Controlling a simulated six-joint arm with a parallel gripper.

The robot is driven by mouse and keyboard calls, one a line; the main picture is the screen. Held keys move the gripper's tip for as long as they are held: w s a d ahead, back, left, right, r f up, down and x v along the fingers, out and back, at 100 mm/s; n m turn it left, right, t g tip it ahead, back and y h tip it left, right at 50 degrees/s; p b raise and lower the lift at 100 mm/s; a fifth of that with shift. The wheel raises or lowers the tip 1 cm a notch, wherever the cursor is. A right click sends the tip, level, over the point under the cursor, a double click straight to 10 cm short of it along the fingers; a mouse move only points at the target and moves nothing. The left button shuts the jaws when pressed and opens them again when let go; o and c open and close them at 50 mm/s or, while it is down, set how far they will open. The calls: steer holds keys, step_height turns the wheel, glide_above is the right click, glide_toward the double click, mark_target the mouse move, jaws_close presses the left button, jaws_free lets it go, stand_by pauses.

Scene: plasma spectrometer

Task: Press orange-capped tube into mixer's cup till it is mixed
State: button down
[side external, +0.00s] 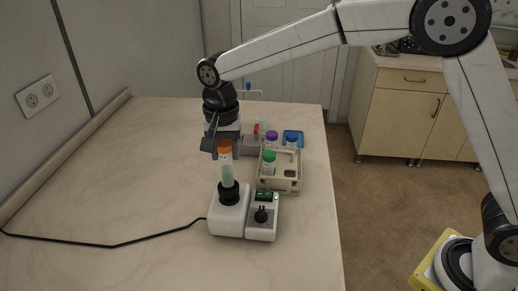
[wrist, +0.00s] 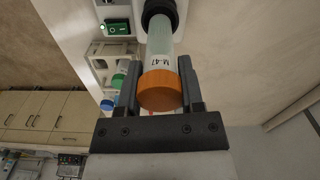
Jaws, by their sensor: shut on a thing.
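The orange-capped tube (side external: 227,172) stands upright with its lower end at the black cup (side external: 229,193) of the white mixer (side external: 229,217). In the wrist view the tube (wrist: 160,50), marked M-47, reaches to the black cup (wrist: 160,12). My gripper (side external: 224,148) is above the mixer, shut on the tube at its orange cap. In the wrist view, my gripper's fingers (wrist: 159,90) flank the cap on both sides. The tube's bottom is hidden inside the cup, and I cannot tell whether its contents are moving.
A beige rack (side external: 280,182) behind the mixer holds tubes with green (side external: 269,157), purple (side external: 271,136) and blue (side external: 292,140) caps. A black cable (side external: 120,243) runs left.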

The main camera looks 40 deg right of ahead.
mark_target(224, 143)
steer(key=shift+f, duration=0.7)
steer(key=shift+f, duration=0.6)
stand_by(0.9)
steer(key=shift+r, duration=0.1)
stand_by(1.5)
steer(key=shift+r, duration=2.95)
